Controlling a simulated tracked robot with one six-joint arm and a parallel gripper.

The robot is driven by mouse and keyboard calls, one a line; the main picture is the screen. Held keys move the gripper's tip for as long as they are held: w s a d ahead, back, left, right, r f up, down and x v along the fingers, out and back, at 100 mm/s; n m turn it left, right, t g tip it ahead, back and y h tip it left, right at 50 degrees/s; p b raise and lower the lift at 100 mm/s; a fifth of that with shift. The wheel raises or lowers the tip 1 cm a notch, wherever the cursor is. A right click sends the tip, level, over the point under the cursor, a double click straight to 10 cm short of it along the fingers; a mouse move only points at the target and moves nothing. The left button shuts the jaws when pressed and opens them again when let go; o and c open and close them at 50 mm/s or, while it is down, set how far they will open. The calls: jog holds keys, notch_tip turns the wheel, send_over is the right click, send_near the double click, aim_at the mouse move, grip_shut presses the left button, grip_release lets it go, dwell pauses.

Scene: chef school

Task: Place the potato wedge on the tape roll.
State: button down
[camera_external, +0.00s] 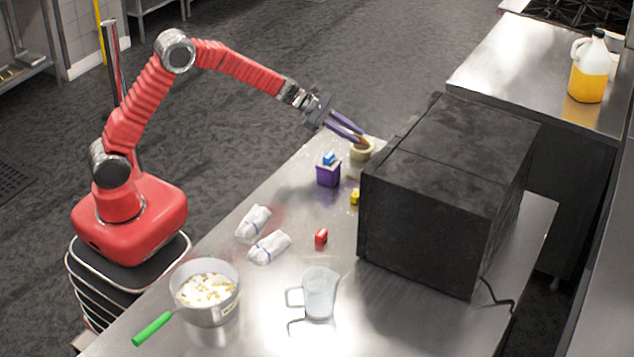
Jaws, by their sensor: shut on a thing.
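The tape roll (361,154) is a beige ring near the far end of the steel table, left of the black box. My gripper (361,138) reaches down from the upper left with its purple fingers at the top of the roll. It is shut on a small orange-brown piece, the potato wedge (364,141), which shows only partly between the fingertips. The wedge is over or at the roll's upper rim; I cannot tell whether they touch.
A large black box (440,190) stands close to the right. A purple box (328,175) with a blue block on top stands left of the roll.

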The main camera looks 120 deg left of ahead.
jog(key=shift+f, duration=1.75)
jog(key=shift+f, duration=0.1)
jog(key=c, duration=1.6)
grip_release()
jog(key=v, duration=1.2)
